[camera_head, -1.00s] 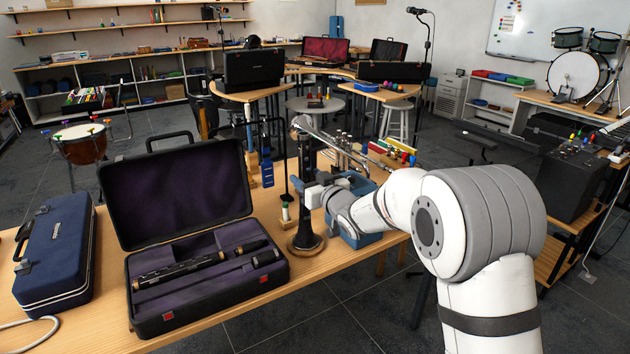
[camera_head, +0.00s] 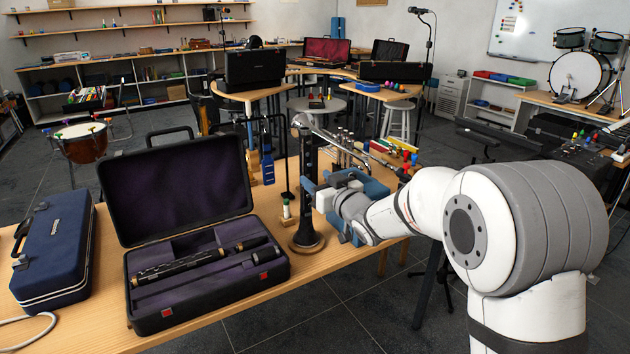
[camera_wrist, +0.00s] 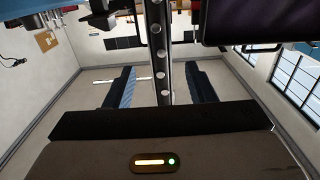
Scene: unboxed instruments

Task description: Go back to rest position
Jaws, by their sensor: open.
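A dark upright wind instrument (camera_head: 308,225) with a flared bell at the bottom stands on the wooden table, right of the open case. My gripper (camera_head: 313,192) is open just to the right of its middle section. In the wrist view my two fingers (camera_wrist: 158,88) are spread apart. The dark instrument (camera_wrist: 160,48) with round silver keys runs between them in the picture, with visible space on both sides. I cannot tell how far beyond the fingertips it is.
The open black case (camera_head: 170,312), lined in purple, holds dark instrument parts. A blue case (camera_head: 55,250) stands at the far left. Open floor (camera_head: 350,310) lies in front of the table.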

